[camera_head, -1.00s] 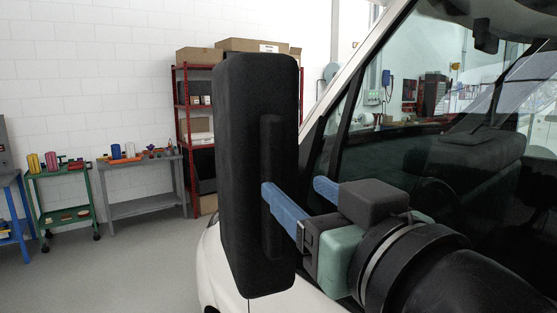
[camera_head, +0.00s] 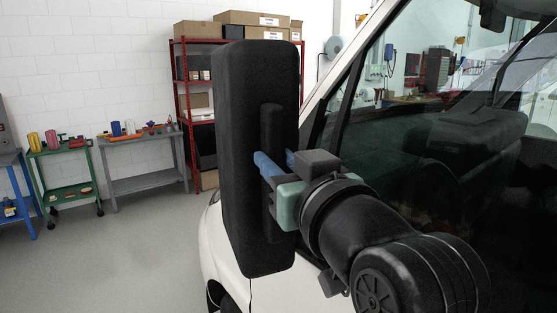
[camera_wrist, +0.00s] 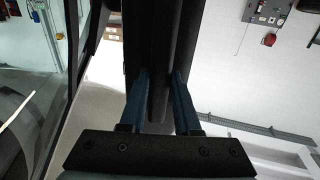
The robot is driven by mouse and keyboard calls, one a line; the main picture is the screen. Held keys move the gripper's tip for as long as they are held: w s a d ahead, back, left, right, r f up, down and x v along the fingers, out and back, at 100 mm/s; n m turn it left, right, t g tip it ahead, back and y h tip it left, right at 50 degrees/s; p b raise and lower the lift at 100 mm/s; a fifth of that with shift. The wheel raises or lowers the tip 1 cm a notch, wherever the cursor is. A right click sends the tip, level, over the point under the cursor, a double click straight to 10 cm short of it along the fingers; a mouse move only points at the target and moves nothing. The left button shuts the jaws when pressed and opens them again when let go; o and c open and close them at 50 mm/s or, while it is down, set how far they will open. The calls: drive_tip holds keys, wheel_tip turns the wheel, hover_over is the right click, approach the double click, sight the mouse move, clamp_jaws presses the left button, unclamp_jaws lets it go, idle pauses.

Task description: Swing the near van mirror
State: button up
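The near van mirror is a tall black housing (camera_head: 238,110) at the middle of the head view, standing out from the van's side. A narrow raised black grip bar (camera_head: 271,125) runs upright on its face toward me; it also shows in the wrist view (camera_wrist: 160,95). My gripper (camera_head: 273,161) has its two blue fingers at the bar's lower half, one on each side. In the wrist view my gripper (camera_wrist: 161,75) has its fingers spread with the bar between them; they look open, and any contact with the bar is hard to see.
The white van body and its dark side window (camera_head: 430,165) are close on the right, beside my arm. A red shelf (camera_head: 184,90) with boxes stands behind the mirror. A grey bench (camera_head: 148,195) and green cart (camera_head: 68,195) stand at the back left. The floor at left is clear.

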clamp_jaws()
idle(1.0)
